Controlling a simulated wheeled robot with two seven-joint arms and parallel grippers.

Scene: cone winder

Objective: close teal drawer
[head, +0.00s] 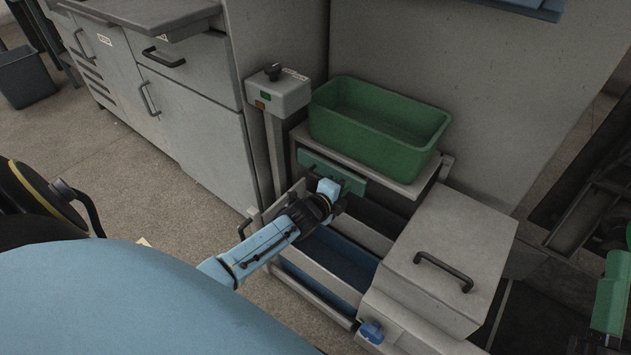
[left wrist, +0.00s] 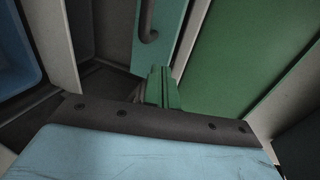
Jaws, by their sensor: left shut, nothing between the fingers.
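The teal drawer shows its front (head: 318,166) below the shelf that carries a green bin, and a dark bar handle is on it. In the left wrist view a teal panel (left wrist: 172,30) with a dark curved handle stands just beyond the fingers. My left gripper (head: 338,196) is at the right part of the drawer front and hides some of it. Its green fingers (left wrist: 160,88) are shut together with nothing between them. I cannot tell whether they touch the panel, or how far out the drawer stands.
The green bin (head: 375,127) sits on the shelf above. A blue-lined lower drawer (head: 328,262) stands pulled out below my left arm. A grey box with a black handle (head: 450,250) is at the right. A control post (head: 278,92) stands at the left. Floor is clear further left.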

